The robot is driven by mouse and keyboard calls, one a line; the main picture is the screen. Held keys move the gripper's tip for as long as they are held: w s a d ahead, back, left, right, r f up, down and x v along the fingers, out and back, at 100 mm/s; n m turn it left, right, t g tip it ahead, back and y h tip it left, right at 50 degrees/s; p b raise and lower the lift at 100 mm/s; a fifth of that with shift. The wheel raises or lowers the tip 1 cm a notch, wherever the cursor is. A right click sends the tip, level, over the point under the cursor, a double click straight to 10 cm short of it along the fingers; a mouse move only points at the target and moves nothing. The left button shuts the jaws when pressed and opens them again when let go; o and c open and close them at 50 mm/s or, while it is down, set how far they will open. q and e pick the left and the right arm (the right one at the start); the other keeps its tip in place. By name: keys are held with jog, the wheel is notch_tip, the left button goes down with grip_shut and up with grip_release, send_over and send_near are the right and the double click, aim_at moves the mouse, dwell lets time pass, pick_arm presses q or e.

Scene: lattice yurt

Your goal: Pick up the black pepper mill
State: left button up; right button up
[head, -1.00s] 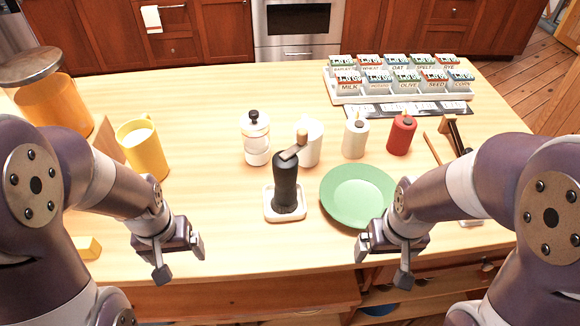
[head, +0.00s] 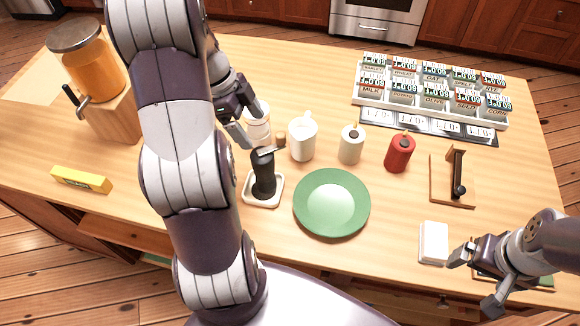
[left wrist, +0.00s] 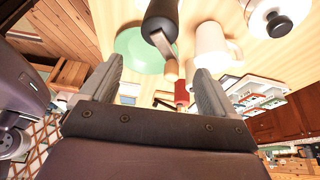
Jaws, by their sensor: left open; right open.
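The black pepper mill (head: 263,180) stands upright on a small white tray (head: 250,199), with a crank and wooden knob on top. In the left wrist view the mill (left wrist: 161,15) is at the top centre, its crank pointing towards the space between the fingers. My left gripper (head: 243,122) is open and empty, above the table just behind and left of the mill, apart from it. Its fingers (left wrist: 159,70) also show in the left wrist view. My right gripper (head: 475,282) is open and empty near the table's front right edge.
A green plate (head: 331,203) lies right of the black mill. A yellow box (head: 81,180) lies left.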

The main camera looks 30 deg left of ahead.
aim_at(258, 152)
notch_tip(258, 152, down, 3)
jog(key=s+a+b, duration=0.2)
jog(key=b, duration=0.2)
pick_arm(q)
jog(key=shift+m, duration=0.4)
jog(key=p+x, duration=0.1)
jog(key=x, duration=0.1)
jog(key=p+x, duration=0.1)
jog(key=x, duration=0.2)
jog(key=p+x, duration=0.1)
jog(key=x, duration=0.1)
jog(key=shift+s+a+f, duration=0.25)
jog(key=shift+f, duration=0.2)
jog(key=f, duration=0.1)
jog(key=f+p, duration=0.2)
jog(key=f, duration=0.1)
jog(key=shift+s+d, duration=0.15)
jog(key=shift+d, duration=0.2)
jog(key=shift+f, duration=0.25)
jog(key=shift+d, duration=0.3)
jog(key=c, duration=0.5)
grip_shut()
pick_arm(e)
jog(key=r, duration=0.2)
jog(key=w+r, duration=0.1)
jog(key=r, duration=0.1)
jog(key=shift+d+r, duration=0.15)
jog(key=shift+r, duration=0.05)
